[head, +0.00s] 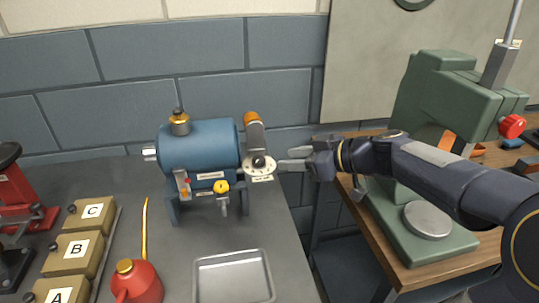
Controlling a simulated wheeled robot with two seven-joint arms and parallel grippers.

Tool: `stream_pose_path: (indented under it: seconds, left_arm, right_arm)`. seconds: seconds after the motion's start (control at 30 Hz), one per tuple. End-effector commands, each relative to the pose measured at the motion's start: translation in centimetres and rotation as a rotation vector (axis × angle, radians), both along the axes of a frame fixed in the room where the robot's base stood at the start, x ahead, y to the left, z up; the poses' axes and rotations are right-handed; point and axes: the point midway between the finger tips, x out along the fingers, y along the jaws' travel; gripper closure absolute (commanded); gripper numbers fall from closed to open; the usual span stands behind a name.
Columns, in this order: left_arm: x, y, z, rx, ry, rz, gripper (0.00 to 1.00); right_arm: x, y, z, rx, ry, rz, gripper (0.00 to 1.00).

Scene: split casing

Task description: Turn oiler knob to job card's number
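A blue split casing (197,147) stands on the grey bench. A brass cup-shaped fitting (180,123) with a small dark top sits on it. A yellow knob (221,187) sits on a small fitting at its front. I cannot tell which is the oiler knob. On the casing's right end is a pale marked dial (258,172) with a dark hub and an orange-tipped lever. My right gripper (287,160) comes in from the right, its fingers apart with nothing between them, close beside the dial. Small pale labels (210,176) are unreadable; I make out no job card. My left gripper is out of view.
A metal tray (233,252) lies in front of the casing. A red oil can (138,281) with a long spout and blocks marked A, B (73,249) and C stand left. A green press (440,115) stands on a wooden table at right, across a gap.

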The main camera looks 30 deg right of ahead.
Motion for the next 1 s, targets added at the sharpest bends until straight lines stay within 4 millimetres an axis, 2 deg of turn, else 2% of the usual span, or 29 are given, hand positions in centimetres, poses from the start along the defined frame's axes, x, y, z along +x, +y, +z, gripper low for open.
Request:
stream_pose_path:
  seconds: [0.5,0.87,1.0]
  left_arm:
    - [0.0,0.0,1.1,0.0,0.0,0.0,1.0]
    - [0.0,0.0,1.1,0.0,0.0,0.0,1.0]
    - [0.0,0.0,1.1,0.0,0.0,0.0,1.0]
  right_arm:
    - [5.3,3.7,-2.6,0.006,0.0,0.001,0.6]
    - [5.8,4.0,-2.9,0.003,-0.001,-0.001,0.6]
    - [5.8,4.0,-2.9,0.003,0.0,0.0,0.77]
